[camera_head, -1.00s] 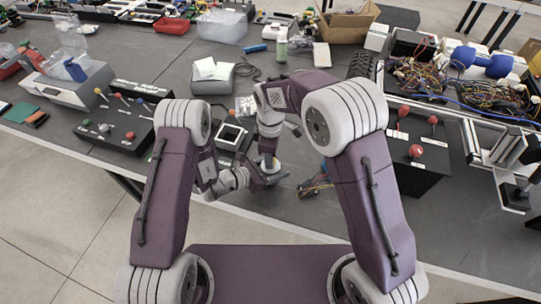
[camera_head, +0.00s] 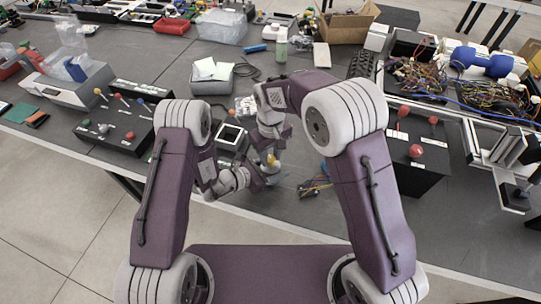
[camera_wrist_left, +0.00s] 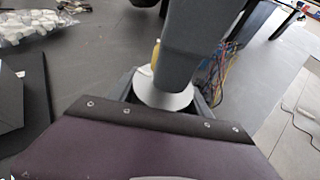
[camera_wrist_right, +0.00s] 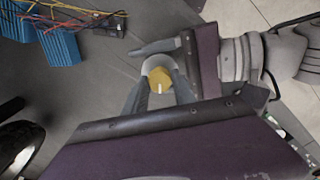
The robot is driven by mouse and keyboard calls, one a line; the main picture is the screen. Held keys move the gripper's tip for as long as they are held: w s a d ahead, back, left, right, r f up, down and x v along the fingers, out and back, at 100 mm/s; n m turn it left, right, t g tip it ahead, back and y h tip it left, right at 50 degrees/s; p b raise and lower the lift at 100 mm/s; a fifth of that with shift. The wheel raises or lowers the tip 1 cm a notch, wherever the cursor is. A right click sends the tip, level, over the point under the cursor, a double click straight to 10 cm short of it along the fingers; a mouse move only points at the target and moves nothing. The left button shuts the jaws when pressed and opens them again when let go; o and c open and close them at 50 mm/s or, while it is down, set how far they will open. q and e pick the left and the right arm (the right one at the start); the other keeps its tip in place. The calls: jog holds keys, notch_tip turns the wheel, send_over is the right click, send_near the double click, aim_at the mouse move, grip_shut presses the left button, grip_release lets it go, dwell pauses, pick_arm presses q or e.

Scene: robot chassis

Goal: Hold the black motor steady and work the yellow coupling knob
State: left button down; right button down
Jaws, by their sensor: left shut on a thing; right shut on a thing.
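The yellow coupling knob (camera_wrist_right: 159,79) has a short white pin on top and sits between the fingers of my right gripper (camera_wrist_right: 158,90), which is shut on it from above. A little of the yellow knob (camera_head: 272,160) also shows in the head view. A pale grey round disc (camera_wrist_left: 166,97) lies below my right gripper's fingers, between the fingers of my left gripper (camera_wrist_left: 164,92). My left gripper comes in low from the left and is shut around the part under the knob. The black motor body is mostly hidden by the grippers.
Loose wires with blue connectors (camera_head: 315,186) lie just right of the grippers. A black box with red knobs (camera_head: 418,165) stands farther right, and a black lever panel (camera_head: 115,125) stands left. A small white-faced device (camera_head: 230,136) is close behind. The table's front edge is near.

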jog(key=shift+w+m, duration=0.1)
jog(key=shift+m, duration=0.5)
jog(key=c, duration=1)
grip_release()
